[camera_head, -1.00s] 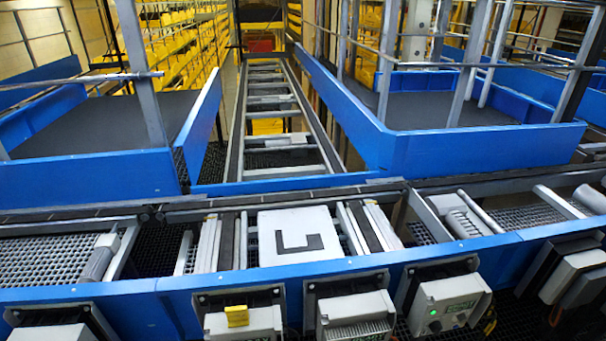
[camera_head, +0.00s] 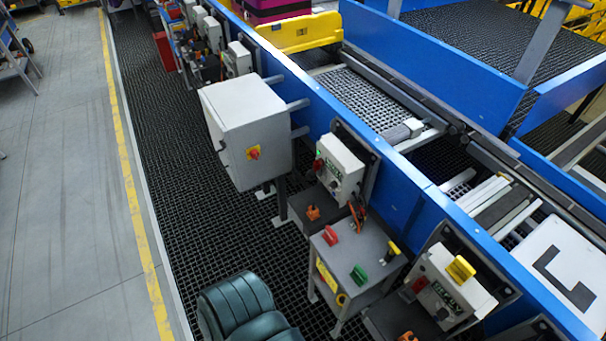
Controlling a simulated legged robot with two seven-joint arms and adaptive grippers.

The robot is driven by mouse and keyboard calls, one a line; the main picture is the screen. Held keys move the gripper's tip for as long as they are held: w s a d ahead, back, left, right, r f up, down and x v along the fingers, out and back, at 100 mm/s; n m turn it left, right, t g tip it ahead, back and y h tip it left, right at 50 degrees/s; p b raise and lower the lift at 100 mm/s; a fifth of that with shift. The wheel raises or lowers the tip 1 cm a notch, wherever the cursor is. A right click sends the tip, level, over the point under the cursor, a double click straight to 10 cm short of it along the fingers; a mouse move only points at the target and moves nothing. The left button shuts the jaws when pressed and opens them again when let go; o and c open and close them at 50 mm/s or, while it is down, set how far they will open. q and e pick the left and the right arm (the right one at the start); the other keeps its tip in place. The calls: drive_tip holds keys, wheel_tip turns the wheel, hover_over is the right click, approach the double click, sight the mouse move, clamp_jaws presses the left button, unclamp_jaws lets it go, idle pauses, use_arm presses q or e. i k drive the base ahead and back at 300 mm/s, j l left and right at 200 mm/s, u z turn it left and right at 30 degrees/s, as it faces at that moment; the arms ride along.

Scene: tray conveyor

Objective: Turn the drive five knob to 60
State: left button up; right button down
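The farther drive box (camera_head: 341,167) has a green light, a red part and a display. The number labels and knob settings are too small to read, so I cannot tell which is drive five. Neither of my grippers is in view.
A grey cabinet (camera_head: 247,132) with a red-yellow switch stands left of the farther box. A small grey stand (camera_head: 358,262) holds red, green and yellow items. A dark green ribbed object (camera_head: 245,310) is at bottom centre.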

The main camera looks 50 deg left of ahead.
sight(333, 184)
drive_tip(key=u, duration=1.45)
